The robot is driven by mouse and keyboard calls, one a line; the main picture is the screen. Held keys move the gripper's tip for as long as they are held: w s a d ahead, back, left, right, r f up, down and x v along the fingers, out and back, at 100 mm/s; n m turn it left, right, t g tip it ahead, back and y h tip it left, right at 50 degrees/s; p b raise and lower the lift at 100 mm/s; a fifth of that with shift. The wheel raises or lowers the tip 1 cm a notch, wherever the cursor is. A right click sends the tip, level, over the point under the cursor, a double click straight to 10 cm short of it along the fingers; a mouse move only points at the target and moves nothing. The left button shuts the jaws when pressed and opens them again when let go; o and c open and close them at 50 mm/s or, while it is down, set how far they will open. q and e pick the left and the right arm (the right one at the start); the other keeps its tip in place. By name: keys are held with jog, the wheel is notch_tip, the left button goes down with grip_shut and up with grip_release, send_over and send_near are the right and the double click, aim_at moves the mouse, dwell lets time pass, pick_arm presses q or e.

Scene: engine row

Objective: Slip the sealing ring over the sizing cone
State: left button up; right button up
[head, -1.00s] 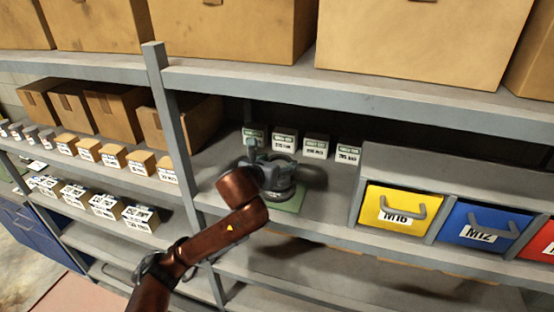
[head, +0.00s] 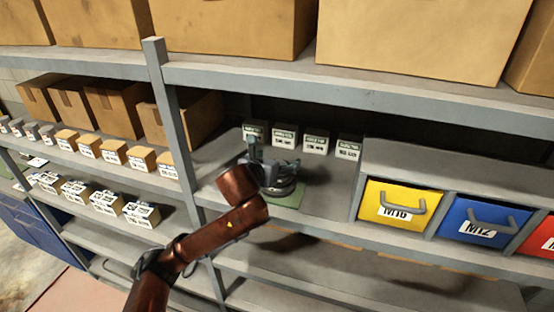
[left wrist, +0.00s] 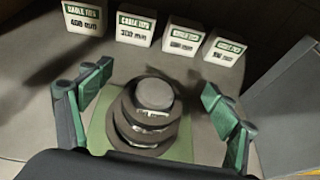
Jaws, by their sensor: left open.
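The sizing cone (left wrist: 155,93) is a stepped grey piece with a round top and a small label, standing upright on a green mat (left wrist: 180,148). Dark bands (left wrist: 143,133) circle its lower steps; I cannot tell surely which one is the sealing ring. My left gripper (left wrist: 158,80) is open, its green-padded fingers on either side of the cone with gaps between. In the head view my left gripper (head: 268,164) is over the cone (head: 280,188), partly covering it. My right gripper is not in view.
Several cable-tie boxes (head: 285,137) stand behind the cone, also in the left wrist view (left wrist: 137,26). A yellow M16 bin (head: 397,208) and a blue M12 bin (head: 482,230) are to the right. A shelf post (head: 170,115) and upper shelf edge (head: 340,90) are close.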

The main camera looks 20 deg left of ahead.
pick_arm(q)
jog(key=shift+s, duration=0.1)
jog(key=v, duration=1.2)
dwell(0.4)
